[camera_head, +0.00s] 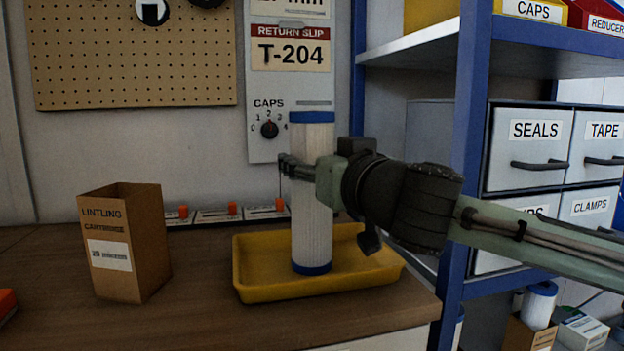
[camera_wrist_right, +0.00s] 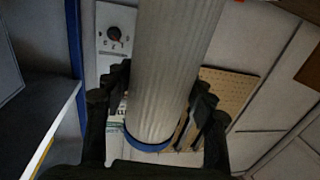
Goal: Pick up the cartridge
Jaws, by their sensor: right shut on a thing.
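The cartridge (camera_head: 312,225) is a tall white ribbed cylinder with blue end caps. It stands upright in the head view, its lower end within the outline of the yellow tray (camera_head: 255,288); I cannot tell whether it touches the tray floor. My right gripper (camera_head: 300,168) comes in from the right and is shut on the cartridge at its upper half. In the right wrist view the cartridge (camera_wrist_right: 170,65) runs between the two dark fingers (camera_wrist_right: 160,98), with a blue cap at its lower end. My left gripper is not in view.
An open cardboard box (camera_head: 125,245) labelled for a cartridge stands on the wooden counter (camera_head: 200,315) left of the tray. Small units with orange switches (camera_head: 232,209) line the wall. A blue-framed shelf (camera_head: 470,130) with labelled drawers stands close on the right.

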